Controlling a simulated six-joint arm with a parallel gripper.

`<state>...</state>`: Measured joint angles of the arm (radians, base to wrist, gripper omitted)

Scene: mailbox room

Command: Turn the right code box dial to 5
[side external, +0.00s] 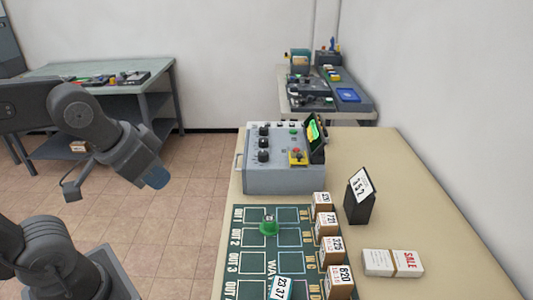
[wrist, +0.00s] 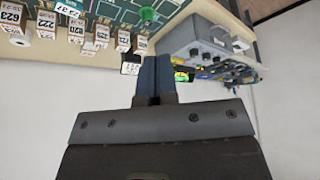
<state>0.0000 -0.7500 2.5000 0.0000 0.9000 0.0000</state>
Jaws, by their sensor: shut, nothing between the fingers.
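The code box is a grey case (side external: 285,178) on the table, with black round dials (side external: 263,143) in a row on its top. Their pointer settings are too small to read, and I cannot tell which one is the right dial. A tilted screen (side external: 314,130) with a green display stands at its far right edge. In the wrist view the box (wrist: 183,36) shows upside down, with dark knobs (wrist: 194,53). My gripper (side external: 157,178) is shut and empty, out over the floor left of the table and apart from the box. Its closed fingers (wrist: 154,62) also show in the wrist view.
A green board (side external: 250,255) with marked slots and a green knobbed piece (side external: 269,227) lies before the box. Numbered cartons (side external: 328,250), a black card stand (side external: 359,205) and a SALE stack (side external: 392,263) stand right of it. The space between gripper and table is free.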

